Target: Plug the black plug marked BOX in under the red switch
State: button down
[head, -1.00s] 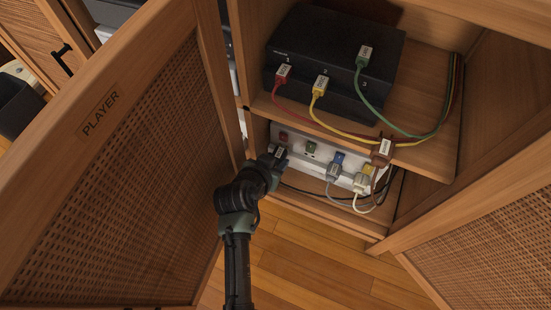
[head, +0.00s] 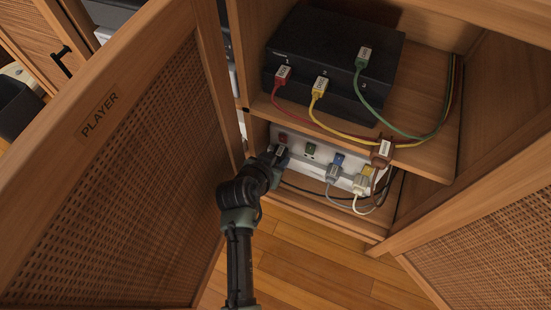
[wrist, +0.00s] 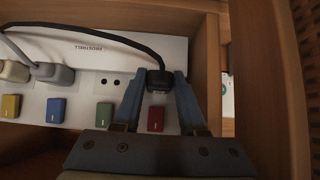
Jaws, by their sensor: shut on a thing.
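The white power strip (head: 325,154) lies in the lower cabinet compartment; its face fills much of the wrist view (wrist: 80,62). My gripper (wrist: 160,82) is shut on the black plug (wrist: 158,80), one finger on each side. The plug sits at the strip's end position, in line with the red switch (wrist: 155,118); its body covers the socket there, and I cannot tell whether it is fully seated. Its black cord runs left in the wrist view. In the head view my gripper (head: 275,156) is beside the red switch (head: 283,137). The BOX marking is not readable.
Grey (wrist: 54,73) and cream (wrist: 14,70) plugs occupy other sockets. An empty socket lies above the green switch (wrist: 104,116). A brown labelled plug (head: 383,152) hangs at the shelf edge. The PLAYER door (head: 150,150) stands open close left of my arm. Black boxes (head: 325,60) sit above.

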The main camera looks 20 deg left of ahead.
jog(key=shift+w, duration=0.1)
jog(key=shift+c, duration=1.9)
grip_release()
jog(key=p+v, duration=0.8)
jog(key=v, duration=0.5)
